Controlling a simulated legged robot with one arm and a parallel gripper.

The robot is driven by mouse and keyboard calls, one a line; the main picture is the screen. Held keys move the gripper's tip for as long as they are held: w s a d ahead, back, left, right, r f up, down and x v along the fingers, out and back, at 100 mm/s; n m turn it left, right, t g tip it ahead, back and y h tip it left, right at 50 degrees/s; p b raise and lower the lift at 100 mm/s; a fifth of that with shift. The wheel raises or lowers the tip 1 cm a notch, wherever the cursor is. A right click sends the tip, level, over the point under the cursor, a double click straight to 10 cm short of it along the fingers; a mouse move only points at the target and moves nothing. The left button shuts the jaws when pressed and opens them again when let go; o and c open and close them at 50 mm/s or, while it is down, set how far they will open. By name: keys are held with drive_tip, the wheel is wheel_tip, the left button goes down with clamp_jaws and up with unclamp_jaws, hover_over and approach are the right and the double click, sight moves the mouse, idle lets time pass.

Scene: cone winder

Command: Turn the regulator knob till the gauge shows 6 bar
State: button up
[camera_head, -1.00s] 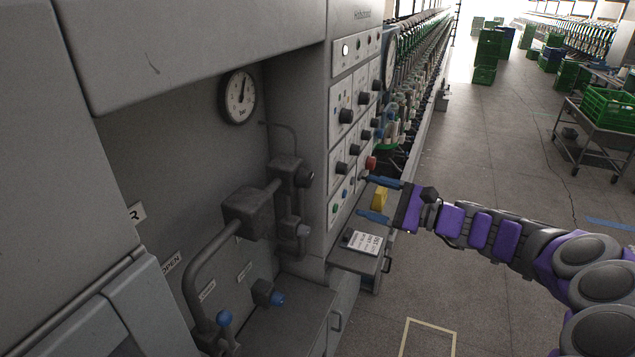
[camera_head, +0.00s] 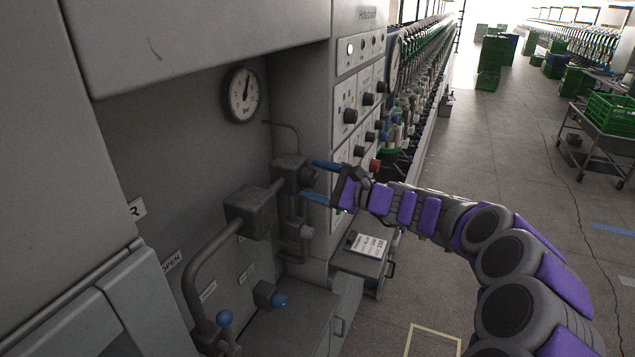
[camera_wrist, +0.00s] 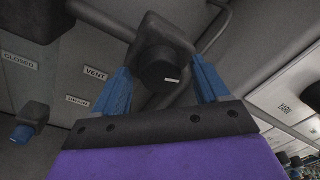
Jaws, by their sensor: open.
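The round gauge (camera_head: 242,94) hangs on the grey back panel. Its needle points nearly straight up, slightly right; the numbers are too small to read. The dark regulator knob (camera_head: 309,179) sticks out of a grey pipe block (camera_head: 288,172) below and right of the gauge. My gripper (camera_head: 315,181) is open, its blue fingers above and below the knob. In the wrist view the knob (camera_wrist: 160,72) has a small white mark and sits between the spread fingers of my gripper (camera_wrist: 161,80). I cannot tell whether either finger touches it.
A white card (camera_head: 369,244) lies on a small box below my arm.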

drive_tip(key=shift+a, duration=0.15)
drive_tip(key=shift+c, duration=0.4)
drive_tip(key=shift+c, duration=0.7)
drive_tip(key=c, duration=0.8)
drive_tip(key=shift+f+n+b, duration=0.15)
drive_tip(key=shift+n+b, duration=0.35)
drive_tip(key=shift+n, duration=0.1)
drive_tip(key=o, duration=1)
